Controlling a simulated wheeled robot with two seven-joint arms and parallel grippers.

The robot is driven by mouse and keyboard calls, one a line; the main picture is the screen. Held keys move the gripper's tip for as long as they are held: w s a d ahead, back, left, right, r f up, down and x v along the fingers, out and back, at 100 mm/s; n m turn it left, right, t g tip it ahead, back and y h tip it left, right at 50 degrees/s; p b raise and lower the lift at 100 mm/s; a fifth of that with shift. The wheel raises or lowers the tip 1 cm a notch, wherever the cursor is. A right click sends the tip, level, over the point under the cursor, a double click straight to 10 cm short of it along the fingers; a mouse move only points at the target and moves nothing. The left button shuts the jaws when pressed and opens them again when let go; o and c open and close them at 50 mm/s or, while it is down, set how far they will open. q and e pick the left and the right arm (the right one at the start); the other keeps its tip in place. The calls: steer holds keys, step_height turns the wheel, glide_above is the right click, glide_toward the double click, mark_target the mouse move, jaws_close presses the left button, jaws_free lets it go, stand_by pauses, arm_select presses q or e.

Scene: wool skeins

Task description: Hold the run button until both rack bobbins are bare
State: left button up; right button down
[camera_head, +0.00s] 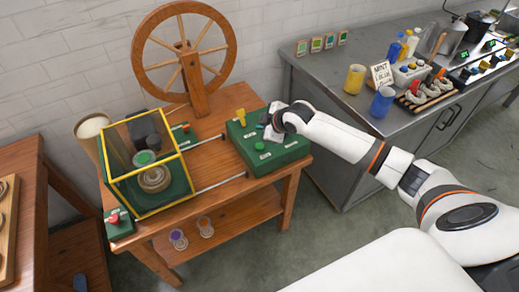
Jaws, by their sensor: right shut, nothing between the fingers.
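A green control box (262,157) sits on the right of the wooden table. It has a yellow lever (240,115), a green button (259,146) and small white labels too small to read. My right gripper (270,127) is shut and empty, over the box's far right part. It hides what lies under it; I cannot tell whether it touches a button. Two small bobbin-like pieces sit on the lower shelf, one with a purple top (178,239) and one pale (206,226). I cannot tell whether they are the rack bobbins. My left gripper is out of view.
A yellow-framed clear guard (147,117) encloses a round winder (154,178). A red button box (118,222) is at the table's front left corner. A spinning wheel (136,55) stands behind. A grey counter (335,105) with yellow and blue cups stands right.

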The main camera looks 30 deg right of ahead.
steer(key=b, duration=0.4)
glide_above(262, 148)
step_height(262, 148, down, 4)
steer(key=shift+f, duration=1.2)
stand_by(0.7)
steer(key=shift+f, duration=0.4)
